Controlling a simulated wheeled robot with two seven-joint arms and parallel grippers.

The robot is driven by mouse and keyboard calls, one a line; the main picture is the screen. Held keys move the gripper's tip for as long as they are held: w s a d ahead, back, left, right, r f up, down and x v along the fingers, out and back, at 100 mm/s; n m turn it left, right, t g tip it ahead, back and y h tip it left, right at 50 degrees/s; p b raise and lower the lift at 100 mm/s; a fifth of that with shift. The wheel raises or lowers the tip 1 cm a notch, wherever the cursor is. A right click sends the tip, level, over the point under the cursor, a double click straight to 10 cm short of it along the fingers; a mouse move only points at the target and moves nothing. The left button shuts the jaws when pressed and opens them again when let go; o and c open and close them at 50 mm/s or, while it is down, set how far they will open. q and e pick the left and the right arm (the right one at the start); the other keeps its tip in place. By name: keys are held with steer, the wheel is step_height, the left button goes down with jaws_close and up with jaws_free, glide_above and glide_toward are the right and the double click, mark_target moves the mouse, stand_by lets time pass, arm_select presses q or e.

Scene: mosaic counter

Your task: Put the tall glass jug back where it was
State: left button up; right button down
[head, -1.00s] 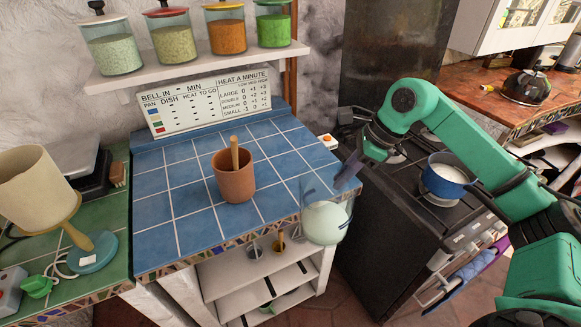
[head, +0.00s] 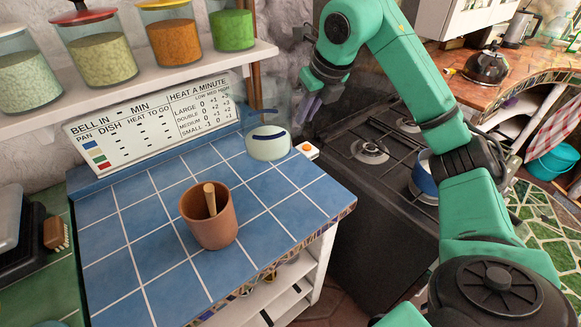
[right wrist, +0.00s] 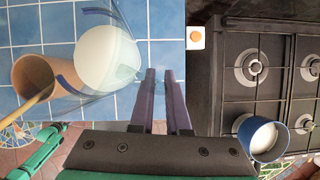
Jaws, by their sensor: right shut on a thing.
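The tall glass jug (head: 268,148), clear with pale contents and a dark blue band, is at the back right corner of the blue-tiled counter (head: 150,248). I cannot tell whether its base touches the tiles. My right gripper (head: 304,107) is at the jug's right side. In the right wrist view the jug (right wrist: 106,58) is left of the fingers (right wrist: 160,76), which are close together on its clear handle side. My left gripper is not in view.
A terracotta pot (head: 210,228) with a wooden handle in it stands mid-counter. A heat sign (head: 150,122) and a shelf of jars (head: 150,68) are behind. An orange-buttoned switch (head: 306,149) sits right of the jug.

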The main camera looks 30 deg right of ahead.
step_height(320, 180, down, 6)
steer(key=shift+s, duration=0.15)
steer(key=f, duration=0.7)
steer(key=shift+w+f, duration=0.35)
steer(key=shift+f, duration=0.25)
steer(key=c, duration=0.9)
jaws_free()
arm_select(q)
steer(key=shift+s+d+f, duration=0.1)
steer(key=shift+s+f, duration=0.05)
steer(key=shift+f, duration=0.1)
